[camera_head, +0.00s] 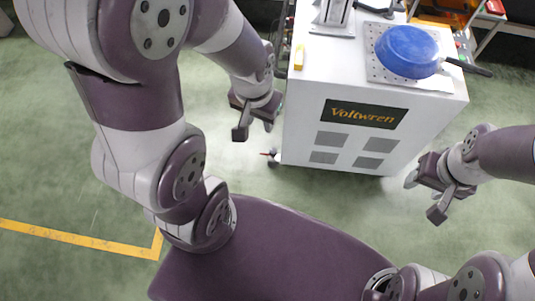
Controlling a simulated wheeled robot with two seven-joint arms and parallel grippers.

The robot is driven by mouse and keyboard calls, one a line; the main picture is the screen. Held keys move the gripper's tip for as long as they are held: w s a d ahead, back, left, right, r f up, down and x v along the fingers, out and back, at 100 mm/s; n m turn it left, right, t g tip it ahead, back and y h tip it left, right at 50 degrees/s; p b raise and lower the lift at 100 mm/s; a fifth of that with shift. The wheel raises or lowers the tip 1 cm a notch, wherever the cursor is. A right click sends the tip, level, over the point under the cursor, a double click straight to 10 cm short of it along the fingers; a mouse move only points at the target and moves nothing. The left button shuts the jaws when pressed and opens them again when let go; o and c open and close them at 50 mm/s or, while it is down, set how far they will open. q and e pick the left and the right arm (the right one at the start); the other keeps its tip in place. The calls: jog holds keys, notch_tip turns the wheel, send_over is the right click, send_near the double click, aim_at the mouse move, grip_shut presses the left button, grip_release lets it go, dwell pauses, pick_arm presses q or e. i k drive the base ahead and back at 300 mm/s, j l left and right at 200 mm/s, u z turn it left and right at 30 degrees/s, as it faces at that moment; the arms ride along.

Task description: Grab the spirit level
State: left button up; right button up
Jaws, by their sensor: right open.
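A small yellow bar (299,57), which looks like the spirit level, lies near the left edge of the white cabinet top (330,72). My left gripper (254,128) hangs to the left of the cabinet, below and left of the yellow bar in the picture and apart from it. Its fingers are spread with nothing between them. My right gripper (424,197) is open and empty to the right of the cabinet's front, far from the yellow bar.
A blue pan (407,51) with a dark handle rests on a perforated plate (377,72) at the cabinet's right. A grey stand (332,17) is behind the yellow bar. The front part of the top is clear. Orange and red items show at the back right.

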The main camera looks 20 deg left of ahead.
aim_at(300, 46)
jog(key=i+j, duration=0.25)
jog(key=i, duration=0.25)
jog(key=i+j, duration=0.3)
jog(key=i, duration=0.25)
